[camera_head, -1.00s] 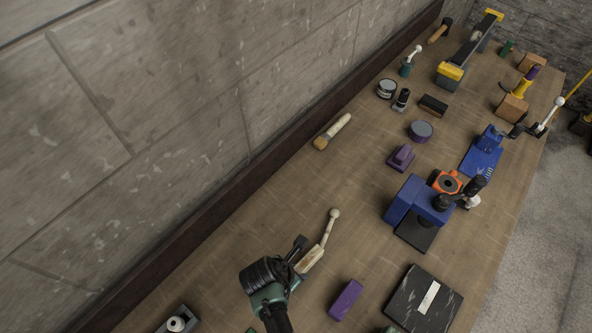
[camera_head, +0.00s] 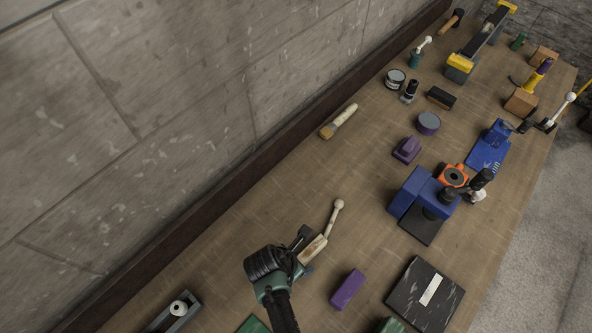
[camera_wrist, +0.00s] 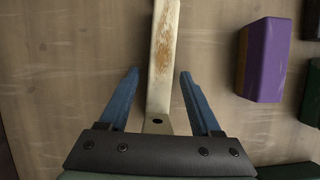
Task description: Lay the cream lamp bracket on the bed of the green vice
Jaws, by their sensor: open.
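The cream lamp bracket (camera_head: 314,249) lies on the wooden bench in the head view, a worn bar with a thin arm ending in a round knob. In the wrist view the cream bar (camera_wrist: 163,50) with brown wear runs between the blue fingers. My gripper (camera_head: 302,257) is open at its near end; in the wrist view the open fingers (camera_wrist: 158,76) stand on either side of the bar, with gaps visible. Green pieces (camera_head: 254,325) and (camera_head: 391,325) show at the bottom edge of the head view; I cannot tell whether either is the green vice.
A purple block (camera_head: 347,289) lies right of the bracket, also in the wrist view (camera_wrist: 264,60). A black marbled plate (camera_head: 410,305), a blue-and-black device (camera_head: 422,197) and a blue vice (camera_head: 490,148) stand further right. A brush (camera_head: 340,122) lies near the wall.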

